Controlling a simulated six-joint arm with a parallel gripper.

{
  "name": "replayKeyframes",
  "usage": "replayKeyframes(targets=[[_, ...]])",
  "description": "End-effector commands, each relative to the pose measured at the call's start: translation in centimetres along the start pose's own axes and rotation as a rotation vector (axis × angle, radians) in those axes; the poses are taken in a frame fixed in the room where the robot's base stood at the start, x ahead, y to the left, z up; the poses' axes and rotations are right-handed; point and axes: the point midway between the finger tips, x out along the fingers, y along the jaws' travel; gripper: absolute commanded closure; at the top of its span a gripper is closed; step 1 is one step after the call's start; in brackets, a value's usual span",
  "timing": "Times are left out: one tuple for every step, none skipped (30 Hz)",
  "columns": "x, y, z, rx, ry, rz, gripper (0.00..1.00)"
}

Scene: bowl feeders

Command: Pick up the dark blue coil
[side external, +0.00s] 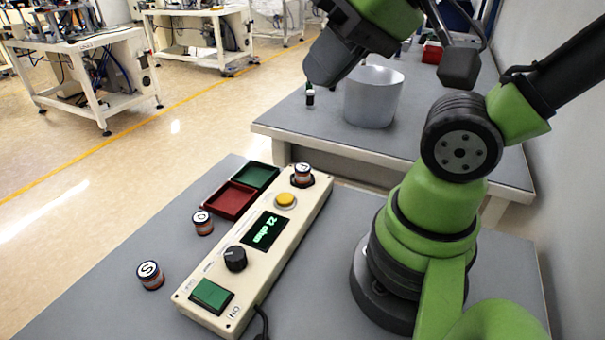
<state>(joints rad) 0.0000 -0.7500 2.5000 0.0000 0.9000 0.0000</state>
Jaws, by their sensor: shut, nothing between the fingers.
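I cannot make out a dark blue coil in the side external view. Three short copper-coloured cylinders with white lettered tops are in sight. One cylinder (150,276) stands at the front left, another (203,223) beside the red tray, and a third (302,176) at the far end of the control box. My gripper (319,68) is at the top centre, high up and well away from these cylinders. It is shut and empty.
A cream control box (255,246) with a lit display, yellow button, black knob and green switch lies across the near table. A red tray (231,201) and green tray (256,177) adjoin it. A grey bowl feeder (372,98) stands on the far table; a wall is at right.

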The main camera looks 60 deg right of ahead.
Motion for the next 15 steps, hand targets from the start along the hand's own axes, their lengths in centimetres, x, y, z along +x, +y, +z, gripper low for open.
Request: replayKeyframes(targets=[[0.00, 0.00, 0.00, 0.000, 0.000, 0.000, 1.00], [0.00, 0.00, 0.00, 0.000, 0.000, 0.000, 1.00], [0.00, 0.00, 0.00, 0.000, 0.000, 0.000, 1.00], [0.00, 0.00, 0.00, 0.000, 0.000, 0.000, 1.00], [0.00, 0.00, 0.00, 0.000, 0.000, 0.000, 1.00], [0.00, 0.00, 0.00, 0.000, 0.000, 0.000, 1.00], [0.00, 0.00, 0.00, 0.000, 0.000, 0.000, 1.00], [0.00, 0.00, 0.00, 0.000, 0.000, 0.000, 1.00], [0.00, 0.00, 0.00, 0.000, 0.000, 0.000, 1.00], [0.00, 0.00, 0.00, 0.000, 0.000, 0.000, 1.00], [0.00, 0.00, 0.00, 0.000, 0.000, 0.000, 1.00], [0.00, 0.00, 0.00, 0.000, 0.000, 0.000, 1.00], [0.00, 0.00, 0.00, 0.000, 0.000, 0.000, 0.93], [0.00, 0.00, 0.00, 0.000, 0.000, 0.000, 0.86], [0.00, 0.00, 0.00, 0.000, 0.000, 0.000, 0.77]])
